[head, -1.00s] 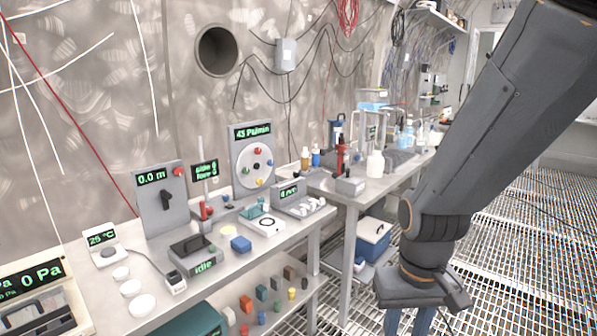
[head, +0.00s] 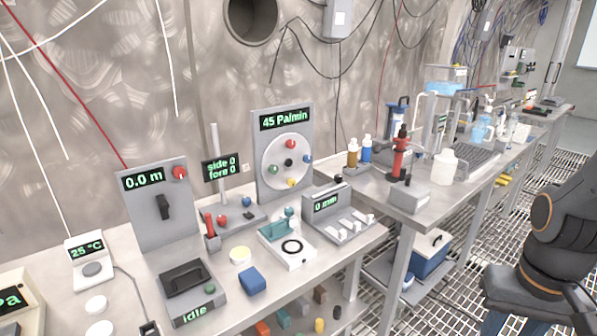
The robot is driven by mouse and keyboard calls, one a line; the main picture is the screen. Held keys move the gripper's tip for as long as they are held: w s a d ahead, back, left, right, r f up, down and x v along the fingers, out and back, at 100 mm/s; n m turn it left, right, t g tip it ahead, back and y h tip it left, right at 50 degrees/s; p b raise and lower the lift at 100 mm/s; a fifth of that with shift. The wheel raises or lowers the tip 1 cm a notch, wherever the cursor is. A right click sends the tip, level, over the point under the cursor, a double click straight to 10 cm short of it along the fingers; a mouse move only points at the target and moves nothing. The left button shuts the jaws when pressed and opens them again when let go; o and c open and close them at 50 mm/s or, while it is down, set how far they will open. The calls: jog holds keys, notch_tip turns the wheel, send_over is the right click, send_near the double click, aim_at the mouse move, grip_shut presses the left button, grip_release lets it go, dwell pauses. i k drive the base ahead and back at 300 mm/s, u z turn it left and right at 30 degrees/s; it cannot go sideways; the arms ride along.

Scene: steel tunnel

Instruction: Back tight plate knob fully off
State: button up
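An upright grey plate (head: 267,187) stands at the back of the bench against the wall, with a green display reading 45 Pa/min. Its round white disc carries a red knob (head: 290,144), a blue knob (head: 308,159), a yellow knob (head: 291,182), a green knob (head: 272,169) and a black centre knob (head: 289,162). All appear seated on the disc; I cannot tell which is tight. My gripper (head: 535,300) is at the lower right, well away from the plate. Its fingertips are cut off by the frame edge, so its opening is hidden.
A grey panel (head: 140,222) reading 0.0 m stands left of the plate. In front are a rod stand (head: 242,218), a small white device (head: 290,250), a 0 mm box (head: 323,207) and a blue block (head: 252,280). A second bench (head: 408,205) holds bottles. Grated floor lies right.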

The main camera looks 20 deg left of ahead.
aim_at(291, 182)
jog(key=u, duration=0.25)
jog(key=i, duration=0.7)
jog(key=u, duration=1.15)
jog(key=i, duration=0.6)
jog(key=u, duration=0.45)
